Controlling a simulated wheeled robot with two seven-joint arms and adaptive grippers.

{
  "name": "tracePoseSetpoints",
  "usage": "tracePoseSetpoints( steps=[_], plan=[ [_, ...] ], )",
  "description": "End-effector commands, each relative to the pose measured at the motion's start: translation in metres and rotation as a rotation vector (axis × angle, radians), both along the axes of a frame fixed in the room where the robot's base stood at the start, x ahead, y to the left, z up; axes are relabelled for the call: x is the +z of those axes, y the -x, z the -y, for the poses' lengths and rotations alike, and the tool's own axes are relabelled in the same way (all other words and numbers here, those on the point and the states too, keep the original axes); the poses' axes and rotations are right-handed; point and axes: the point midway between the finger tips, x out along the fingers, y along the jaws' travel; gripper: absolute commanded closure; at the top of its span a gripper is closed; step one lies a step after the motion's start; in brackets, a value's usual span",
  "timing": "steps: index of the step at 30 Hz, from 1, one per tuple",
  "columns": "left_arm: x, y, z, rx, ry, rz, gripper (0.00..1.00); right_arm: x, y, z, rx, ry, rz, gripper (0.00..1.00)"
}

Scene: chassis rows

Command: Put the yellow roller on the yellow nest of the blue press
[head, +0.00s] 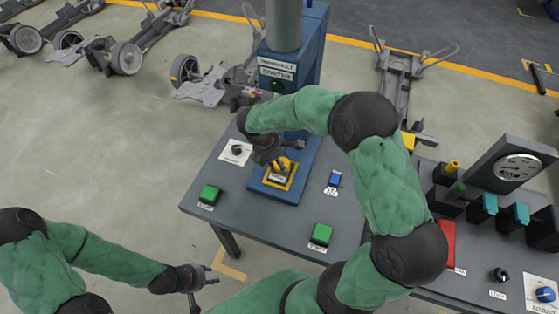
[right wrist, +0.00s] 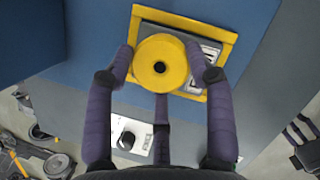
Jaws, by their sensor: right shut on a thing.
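The blue press (head: 311,62) stands on the grey table, with its blue base toward me. Its yellow nest (head: 291,184) is a square yellow frame on that base; it also shows in the right wrist view (right wrist: 229,40). My right gripper (head: 281,163) is shut on the yellow roller (right wrist: 160,64), over the nest. From the wrist, the roller's round face with a dark centre hole covers the left part of the frame. I cannot tell whether the roller touches the nest. My left gripper (head: 208,276) is empty with its fingers spread, low at the left, away from the table.
Green buttons (head: 209,195) (head: 321,234) and a blue switch (head: 335,179) sit on the table around the press. At right are a gauge (head: 517,167), dark blocks with teal parts (head: 484,206) and a red plate (head: 447,243). Chassis frames (head: 125,50) stand behind on the floor.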

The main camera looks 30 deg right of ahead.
Motion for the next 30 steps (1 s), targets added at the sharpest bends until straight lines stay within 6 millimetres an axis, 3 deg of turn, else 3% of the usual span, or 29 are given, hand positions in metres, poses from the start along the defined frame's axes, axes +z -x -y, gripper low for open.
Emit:
tracePoseSetpoints(
  steps=[14, 15, 17, 30],
  plan=[
    [-0.006, 0.000, 0.000, 0.000, 0.000, 0.000, 0.60, -0.013, 0.000, 0.000, -0.001, 0.000, 0.000, 0.92],
    [-0.006, 0.000, 0.000, 0.000, 0.000, 0.000, 0.60, -0.012, 0.000, 0.000, -0.001, 0.000, 0.001, 0.37],
    [-0.006, 0.000, 0.000, 0.000, 0.000, 0.000, 0.60, -0.012, 0.000, 0.000, -0.001, 0.000, 0.001, 0.20],
    [-0.006, 0.000, 0.000, 0.000, 0.000, 0.000, 0.60, -0.007, -0.001, -0.002, 0.000, 0.000, 0.001, 0.18]
  ],
)
